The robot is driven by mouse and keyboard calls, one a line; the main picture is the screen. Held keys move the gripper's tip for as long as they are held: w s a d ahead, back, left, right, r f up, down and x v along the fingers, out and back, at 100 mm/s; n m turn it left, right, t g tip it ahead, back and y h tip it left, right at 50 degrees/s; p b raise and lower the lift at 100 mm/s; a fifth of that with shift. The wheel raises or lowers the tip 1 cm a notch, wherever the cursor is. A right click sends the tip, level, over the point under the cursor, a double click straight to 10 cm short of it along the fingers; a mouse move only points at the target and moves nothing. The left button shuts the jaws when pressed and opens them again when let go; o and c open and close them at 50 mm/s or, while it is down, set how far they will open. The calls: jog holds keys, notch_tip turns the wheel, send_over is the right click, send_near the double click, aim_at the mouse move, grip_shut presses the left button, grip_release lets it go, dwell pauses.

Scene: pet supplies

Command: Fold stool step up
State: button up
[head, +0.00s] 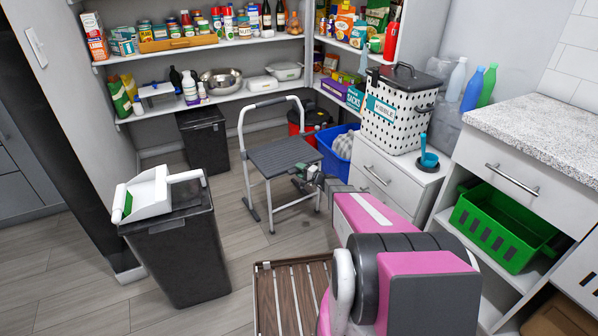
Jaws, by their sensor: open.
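The step stool (284,157) stands unfolded on the floor in the middle of the head view. The step lies roughly level. My gripper (308,181) is open at the right front corner of the step, by the right front leg. It overlaps that corner in the picture; I cannot tell whether it touches the stool. My pink and grey arm covers the lower right of the view and hides some floor.
A black bin with a white scoop-like container (150,195) on top stands at left. Another dark bin (204,138) stands behind. A blue basket (338,150) and white drawers (385,185) with a spotted kibble box (398,108) are at right. A slatted wooden piece (290,295) lies in front.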

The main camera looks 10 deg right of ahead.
jog(key=shift+w+a, duration=0.2)
jog(key=shift+a, duration=0.1)
grip_shut()
jog(key=shift+r, duration=0.1)
